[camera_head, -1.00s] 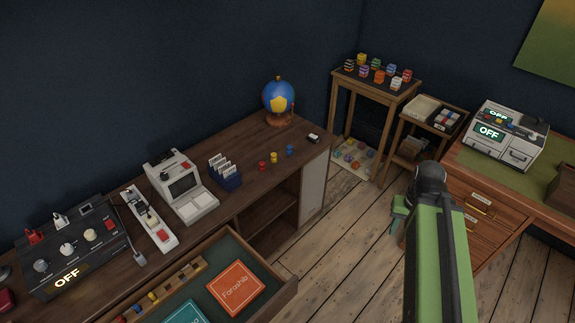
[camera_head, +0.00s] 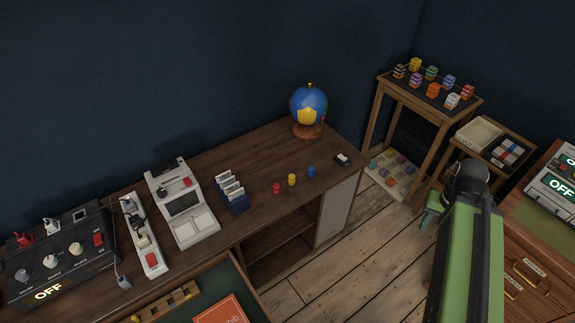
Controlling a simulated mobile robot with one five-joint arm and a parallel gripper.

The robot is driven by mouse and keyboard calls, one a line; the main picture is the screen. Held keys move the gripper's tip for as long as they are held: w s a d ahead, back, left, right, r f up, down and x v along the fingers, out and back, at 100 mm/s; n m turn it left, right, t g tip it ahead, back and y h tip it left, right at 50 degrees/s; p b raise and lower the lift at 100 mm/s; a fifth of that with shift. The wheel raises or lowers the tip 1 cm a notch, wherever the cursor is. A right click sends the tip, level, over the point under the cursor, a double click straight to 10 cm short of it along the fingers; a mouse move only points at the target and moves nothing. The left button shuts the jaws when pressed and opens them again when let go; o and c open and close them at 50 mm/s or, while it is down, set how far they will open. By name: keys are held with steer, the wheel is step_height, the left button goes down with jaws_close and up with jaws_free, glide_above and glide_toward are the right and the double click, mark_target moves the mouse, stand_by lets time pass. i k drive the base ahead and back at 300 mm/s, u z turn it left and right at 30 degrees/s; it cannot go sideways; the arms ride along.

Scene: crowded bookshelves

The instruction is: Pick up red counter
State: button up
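The red counter (camera_head: 277,188) is a small peg-like piece standing on the dark wooden desk (camera_head: 262,155), near its front edge. A yellow counter (camera_head: 292,180) and a blue counter (camera_head: 311,172) stand in a row to its right. My green and black arm rises at the lower right, well apart from the counters and to the right of the desk. My gripper (camera_head: 432,212) shows only as a small green part to the left of the arm. Its fingers are mostly hidden behind the arm, so its opening cannot be made out.
A card holder (camera_head: 231,193) stands left of the red counter. A globe (camera_head: 308,106) stands behind the counters, and a small black-and-white object (camera_head: 342,159) lies at the right end. Floor (camera_head: 345,245) is clear between desk and arm.

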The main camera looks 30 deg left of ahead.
mark_target(276, 189)
steer(key=i, duration=1)
steer(key=u, duration=0.9)
steer(key=k, duration=0.15)
steer(key=u, duration=2.7)
steer(key=k, duration=0.1)
steer(key=u, duration=0.95)
steer(key=k, duration=0.55)
steer(key=z, duration=0.35)
steer(key=i, duration=0.55)
steer(key=u, duration=0.05)
